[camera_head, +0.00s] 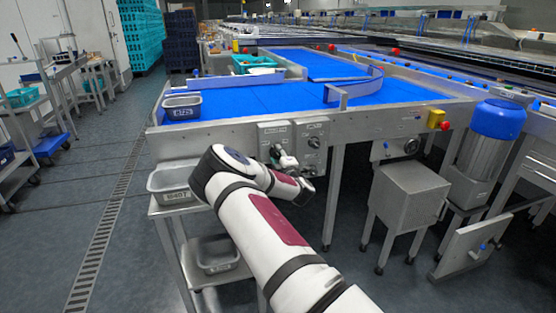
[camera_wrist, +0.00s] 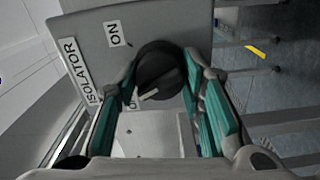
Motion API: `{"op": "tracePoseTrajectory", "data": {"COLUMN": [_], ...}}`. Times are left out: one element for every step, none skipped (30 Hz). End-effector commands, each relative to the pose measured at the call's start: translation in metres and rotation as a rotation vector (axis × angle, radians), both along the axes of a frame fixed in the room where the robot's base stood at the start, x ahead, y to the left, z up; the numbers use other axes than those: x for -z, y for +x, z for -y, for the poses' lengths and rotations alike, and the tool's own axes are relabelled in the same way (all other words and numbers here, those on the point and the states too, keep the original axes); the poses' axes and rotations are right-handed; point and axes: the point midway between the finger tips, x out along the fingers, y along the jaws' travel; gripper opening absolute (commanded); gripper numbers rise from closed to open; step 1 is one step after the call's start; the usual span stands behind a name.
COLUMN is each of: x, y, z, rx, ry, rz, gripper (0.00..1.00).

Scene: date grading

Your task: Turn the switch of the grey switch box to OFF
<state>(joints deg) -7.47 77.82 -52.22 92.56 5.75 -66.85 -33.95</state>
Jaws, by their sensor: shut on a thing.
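The grey switch box (camera_head: 274,130) is mounted on the front of the conveyor frame. In the wrist view its face (camera_wrist: 185,25) carries an ISOLATOR label, an ON label (camera_wrist: 115,33) and a second label, mostly hidden by a finger, with an O showing. The black switch knob (camera_wrist: 160,70) has a white mark pointing down and left, towards the partly hidden label. My gripper (camera_wrist: 165,105), with teal finger pads, is shut on the knob, one finger on each side. In the head view my gripper (camera_head: 284,160) is at the box and the knob is hidden.
A second grey control box (camera_head: 313,132) with knobs sits just to the right. Below left is a side table with a grey tub (camera_head: 170,181). A metal cabinet (camera_head: 410,195) stands to the right. The blue conveyor belt (camera_head: 250,98) lies above and behind.

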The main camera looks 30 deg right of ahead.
Motion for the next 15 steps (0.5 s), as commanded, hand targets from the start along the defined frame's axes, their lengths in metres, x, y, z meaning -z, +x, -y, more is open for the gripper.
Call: {"op": "tracePoseTrajectory", "data": {"x": [0.0019,0.0020,0.0019,0.0018,0.0018,0.0018,0.0019,0.0018,0.0017,0.0015,0.0014,0.0013,0.0013,0.0013,0.0013], "y": [0.0011,0.0012,0.0011,0.0010,0.0010,0.0010,0.0010,0.0010,0.0010,0.0010,0.0010,0.0010,0.0009,0.0009,0.0009], "z": [-0.0018,-0.0018,-0.0017,-0.0016,-0.0016,-0.0016,-0.0016,-0.0016,-0.0016,-0.0015,-0.0016,-0.0016,-0.0017,-0.0018,-0.0018], "rx": [-0.003,-0.003,-0.003,-0.003,-0.003,-0.003,-0.003,-0.003,-0.003,-0.003,-0.003,-0.003,-0.003,-0.003,-0.003], "ry": [-0.038,-0.061,-0.090,-0.112,-0.132,-0.156,-0.176,-0.191,-0.213,-0.227,-0.241,-0.257,-0.267,-0.278,-0.289], "rz": [-0.010,-0.018,-0.027,-0.033,-0.039,-0.046,-0.051,-0.056,-0.062,-0.066,-0.070,-0.075,-0.077,-0.081,-0.084], "gripper": [0.08,0.08,0.08,0.08,0.08,0.08,0.08,0.08,0.08,0.08,0.08,0.08,0.08,0.08,0.08]}}
